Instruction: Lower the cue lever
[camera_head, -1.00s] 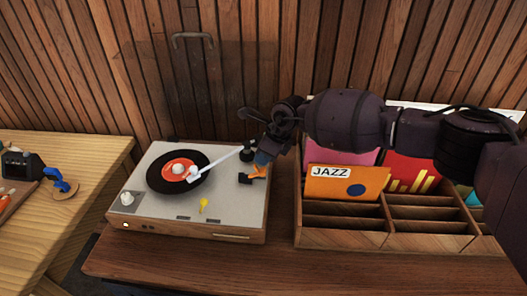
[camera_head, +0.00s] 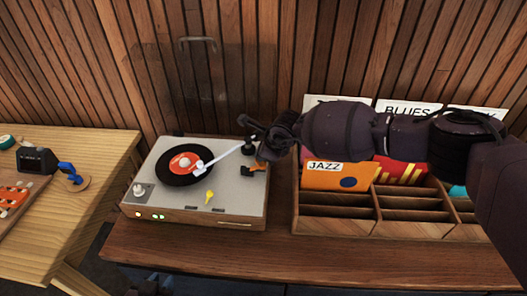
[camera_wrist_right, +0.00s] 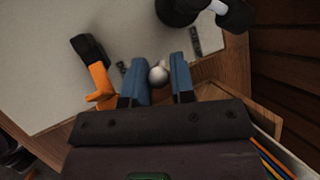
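The grey turntable (camera_head: 222,180) carries a black record with an orange label (camera_head: 183,163). Its white tonearm (camera_head: 225,156) reaches over the record. An orange lever with a black end (camera_head: 253,169) is at the deck's right side; it also shows in the right wrist view (camera_wrist_right: 98,82), left of my fingers. A yellow lever (camera_head: 209,196) is near the deck's front. I cannot tell which is the cue lever. My right gripper (camera_wrist_right: 160,70) is open, its blue fingers either side of a small white ball (camera_wrist_right: 158,75); contact is unclear. A dark shape at the bottom edge may be my left gripper (camera_head: 150,287).
A divided wooden record crate (camera_head: 380,229) with sleeves stands right of the turntable, under my right arm. A light wood table (camera_head: 95,155) is at the left. The wooden stand's front strip (camera_head: 300,250) is clear.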

